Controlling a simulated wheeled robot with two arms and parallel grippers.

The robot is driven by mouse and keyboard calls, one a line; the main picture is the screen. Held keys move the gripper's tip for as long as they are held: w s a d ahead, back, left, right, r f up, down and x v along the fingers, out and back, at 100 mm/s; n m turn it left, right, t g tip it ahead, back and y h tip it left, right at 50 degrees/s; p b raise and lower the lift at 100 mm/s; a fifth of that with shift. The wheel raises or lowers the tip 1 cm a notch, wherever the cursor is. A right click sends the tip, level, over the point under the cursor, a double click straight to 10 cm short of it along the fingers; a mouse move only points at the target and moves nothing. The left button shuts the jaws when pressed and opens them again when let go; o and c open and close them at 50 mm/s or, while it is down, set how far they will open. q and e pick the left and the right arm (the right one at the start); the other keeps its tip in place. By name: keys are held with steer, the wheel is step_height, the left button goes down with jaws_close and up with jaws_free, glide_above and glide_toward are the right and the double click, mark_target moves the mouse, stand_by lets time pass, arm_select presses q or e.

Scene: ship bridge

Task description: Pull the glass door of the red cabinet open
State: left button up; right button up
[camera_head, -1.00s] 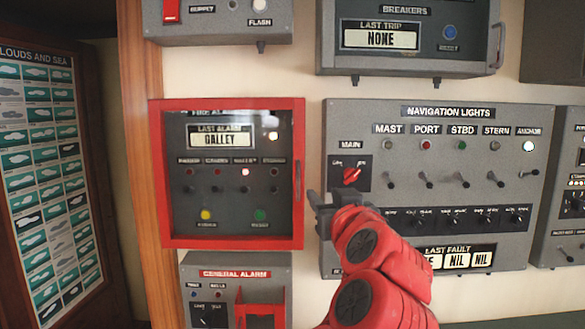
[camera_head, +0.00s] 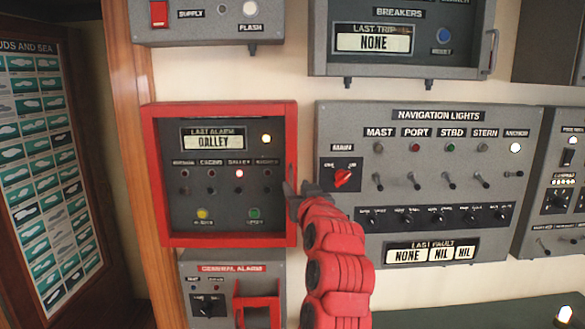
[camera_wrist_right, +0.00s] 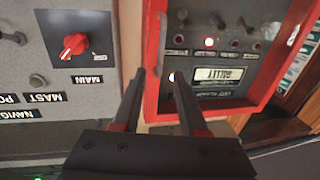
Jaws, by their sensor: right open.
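The red cabinet (camera_head: 150,190) hangs on the wall left of centre in the head view. Its glass door (camera_head: 291,130) looks closed, with alarm lamps and a "GALLEY" display behind the glass. A small dark handle (camera_head: 291,178) is on the door's right edge, partly hidden by my gripper. My right gripper (camera_head: 294,190) is at that edge. In the right wrist view the gripper (camera_wrist_right: 159,76) is open, its fingers on either side of the red door edge (camera_wrist_right: 151,50). I cannot tell whether they touch the handle. My left gripper is out of view.
The navigation lights panel (camera_head: 420,225) is close on the right of my right gripper. The general alarm box (camera_head: 225,268) is below the cabinet, and the breakers box (camera_head: 400,65) is above right. A wooden post (camera_head: 125,130) stands at the left. A green surface (camera_head: 480,312) is at lower right.

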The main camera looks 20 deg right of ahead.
mark_target(292, 179)
steer(key=w, duration=0.1)
steer(key=w+p, duration=0.1)
steer(key=w, duration=0.2)
steer(key=shift+w+d+r+p, duration=0.1)
steer(key=shift+w+d+p, duration=0.15)
steer(key=shift+p, duration=0.1)
steer(key=shift+w, duration=0.25)
jaws_close()
stand_by(0.9)
